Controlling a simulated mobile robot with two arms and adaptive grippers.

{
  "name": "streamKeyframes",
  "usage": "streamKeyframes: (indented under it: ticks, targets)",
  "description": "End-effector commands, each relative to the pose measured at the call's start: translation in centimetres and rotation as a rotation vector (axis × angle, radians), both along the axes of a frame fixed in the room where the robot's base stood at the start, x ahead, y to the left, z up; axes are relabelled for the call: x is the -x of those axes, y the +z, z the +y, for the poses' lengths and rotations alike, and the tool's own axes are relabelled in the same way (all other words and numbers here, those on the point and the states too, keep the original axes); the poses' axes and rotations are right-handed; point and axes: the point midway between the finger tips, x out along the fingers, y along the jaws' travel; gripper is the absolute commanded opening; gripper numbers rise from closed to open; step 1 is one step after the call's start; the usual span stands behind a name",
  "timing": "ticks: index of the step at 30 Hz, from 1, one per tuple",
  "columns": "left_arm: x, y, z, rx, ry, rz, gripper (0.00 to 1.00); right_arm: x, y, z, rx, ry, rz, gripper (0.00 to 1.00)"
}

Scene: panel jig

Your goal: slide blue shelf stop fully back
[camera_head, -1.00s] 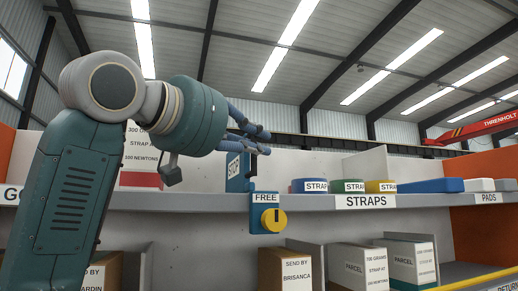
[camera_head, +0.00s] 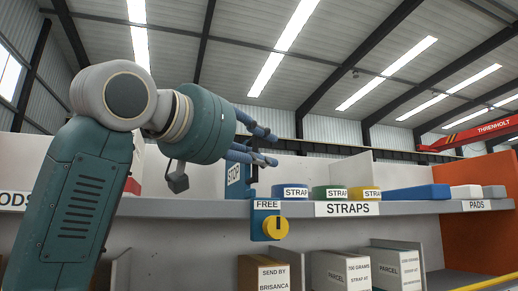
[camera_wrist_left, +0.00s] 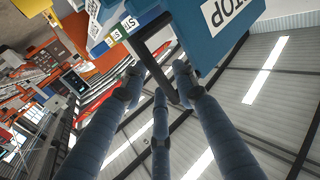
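The blue shelf stop (camera_head: 234,182), marked STOP, stands upright on the shelf edge in the head view. Its blue lower plate, marked FREE, carries a round yellow knob (camera_head: 275,229). My left gripper (camera_head: 273,150) has its blue fingers spread at the top of the stop, partly hiding it. In the left wrist view the three fingers (camera_wrist_left: 158,80) are apart, with a dark bar (camera_wrist_left: 153,62) of the stop passing between them. The STOP plate (camera_wrist_left: 215,40) fills the upper right there. Contact between fingers and bar cannot be told. My right gripper is not in view.
The grey shelf (camera_head: 400,208) holds strap rolls (camera_head: 291,191) just right of the stop, then a blue box (camera_head: 417,192) and pads. Parcels (camera_head: 343,271) stand on the lower level. A grey upright divider (camera_head: 358,170) rises behind the rolls.

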Motion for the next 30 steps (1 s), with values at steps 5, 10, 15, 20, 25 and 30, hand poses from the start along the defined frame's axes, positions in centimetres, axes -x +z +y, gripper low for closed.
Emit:
streamKeyframes:
  ticks: [5,10,15,20,25,30]
  targets:
    - [0.5,0.1,0.4,0.0,0.0,-0.002,0.29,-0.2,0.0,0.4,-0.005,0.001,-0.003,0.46]
    - [2.8,0.1,2.0,0.001,0.0,-0.004,0.29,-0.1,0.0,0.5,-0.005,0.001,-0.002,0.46]
    - [5.8,0.1,4.2,0.001,0.001,-0.004,0.29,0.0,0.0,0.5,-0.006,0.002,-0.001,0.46]
    - [8.0,0.0,5.8,0.0,0.001,-0.002,0.29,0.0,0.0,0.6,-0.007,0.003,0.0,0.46]
    - [9.3,0.0,6.7,-0.001,-0.001,-0.001,0.29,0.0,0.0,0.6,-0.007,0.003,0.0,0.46]
    - [9.6,-0.1,6.8,-0.001,0.0,0.002,0.29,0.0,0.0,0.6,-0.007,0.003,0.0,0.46]
